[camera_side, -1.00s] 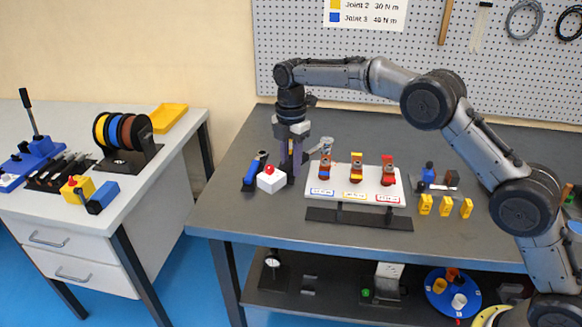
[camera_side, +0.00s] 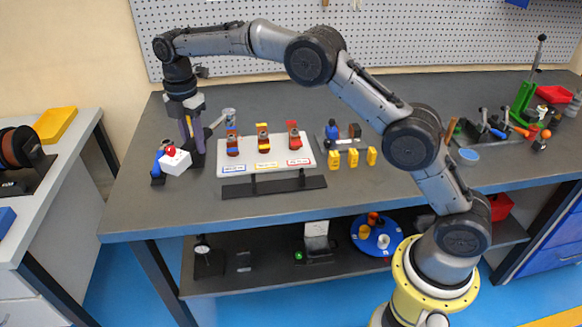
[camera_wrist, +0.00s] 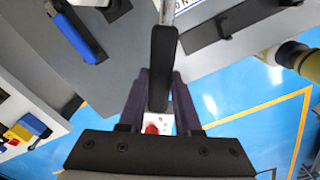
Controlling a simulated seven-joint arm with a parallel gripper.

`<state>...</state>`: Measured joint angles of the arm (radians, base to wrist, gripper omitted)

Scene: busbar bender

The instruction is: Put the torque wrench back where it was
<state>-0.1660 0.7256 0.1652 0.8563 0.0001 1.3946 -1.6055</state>
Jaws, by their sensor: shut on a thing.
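My gripper (camera_side: 196,152) points down at the left of the dark table, with its fingers shut on a tool with a black handle (camera_wrist: 163,68), which I take to be the torque wrench. Its metal shaft (camera_wrist: 166,12) runs to the top edge of the wrist view. In the side view the shaft (camera_side: 217,122) slants up to the right from the fingers. The fingers are just right of a white box with a red button (camera_side: 175,160). I cannot tell whether the wrench touches the table or a holder. A blue-handled tool (camera_wrist: 76,40) lies to the left in the wrist view.
A white board (camera_side: 275,154) with several coloured pieces stands close right of my gripper, with a dark bar (camera_side: 273,187) in front. Several yellow blocks (camera_side: 353,158) are farther right. The table's left edge is near. The table between gripper and pegboard (camera_side: 400,35) is largely clear.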

